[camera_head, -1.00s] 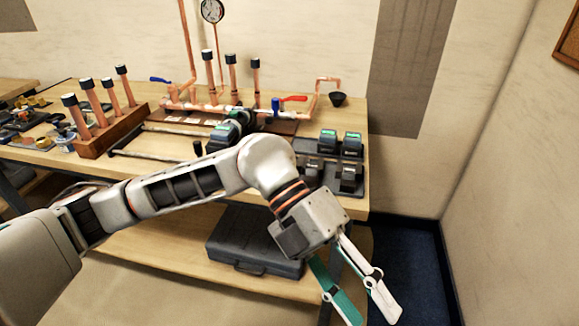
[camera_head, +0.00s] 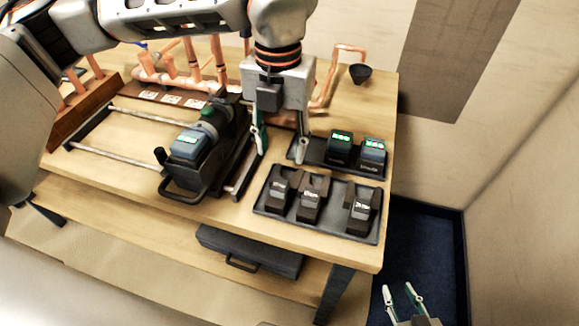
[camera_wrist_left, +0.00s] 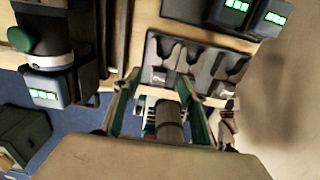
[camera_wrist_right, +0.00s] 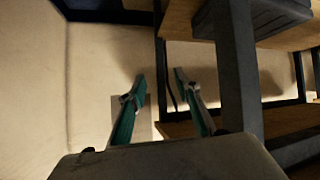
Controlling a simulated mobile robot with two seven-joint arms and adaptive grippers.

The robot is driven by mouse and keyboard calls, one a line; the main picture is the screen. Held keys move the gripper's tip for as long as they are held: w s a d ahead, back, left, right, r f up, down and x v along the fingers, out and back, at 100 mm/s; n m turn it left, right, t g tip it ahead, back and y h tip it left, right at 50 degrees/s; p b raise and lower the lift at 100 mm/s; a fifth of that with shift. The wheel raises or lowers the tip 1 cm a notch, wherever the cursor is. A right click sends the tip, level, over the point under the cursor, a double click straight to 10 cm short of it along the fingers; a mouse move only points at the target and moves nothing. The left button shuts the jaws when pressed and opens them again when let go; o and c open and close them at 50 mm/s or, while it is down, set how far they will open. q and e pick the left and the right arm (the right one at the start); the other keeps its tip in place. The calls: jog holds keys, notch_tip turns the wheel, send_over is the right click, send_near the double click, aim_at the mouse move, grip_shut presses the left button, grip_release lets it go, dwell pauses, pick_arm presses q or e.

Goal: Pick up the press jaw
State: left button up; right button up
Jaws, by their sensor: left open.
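Several dark press jaws stand in a black tray (camera_head: 338,228) at the bench's front right: a left jaw (camera_head: 278,192), a middle jaw (camera_head: 311,203) and a right jaw (camera_head: 361,212), each with a pale label. My left gripper (camera_head: 280,150) is open and points down, behind the tray's left end in the head view, apart from the jaws. In the left wrist view a labelled jaw (camera_wrist_left: 160,76) shows between its fingertips, with the tray beyond. My right gripper (camera_head: 400,292) is open and empty, low beside the bench; it also shows in the right wrist view (camera_wrist_right: 159,82).
A press tool (camera_head: 200,145) with a green-lit battery stands left of my left gripper. A second tray holds two green-lit batteries (camera_head: 340,146) behind the jaws. Copper pipework (camera_head: 170,78) and a small black cup (camera_head: 360,73) stand at the back. A dark case (camera_head: 248,250) lies below.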

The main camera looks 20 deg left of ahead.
aim_at(281, 180)
pick_arm(q)
jog(key=shift+s+f, duration=0.2)
jog(key=shift+f, duration=0.35)
jog(key=shift+s+f, duration=0.15)
jog(key=shift+f, duration=0.35)
jog(key=shift+s+f, duration=0.1)
jog(key=shift+f, duration=0.25)
jog(key=f, duration=0.2)
jog(key=s+f+p, duration=0.1)
jog(key=f, duration=0.1)
jog(key=shift+d, duration=0.2)
jog(key=shift+f, duration=0.45)
pick_arm(e)
jog(key=shift+s+r, duration=0.2)
jog(key=shift+r, duration=0.55)
pick_arm(q)
jog(key=shift+c, duration=0.4)
grip_shut()
jog(key=c, duration=1.1)
grip_release()
jog(key=shift+w+r, duration=0.1)
pick_arm(e)
jog(key=shift+s+f, duration=0.15)
jog(key=shift+f, duration=0.15)
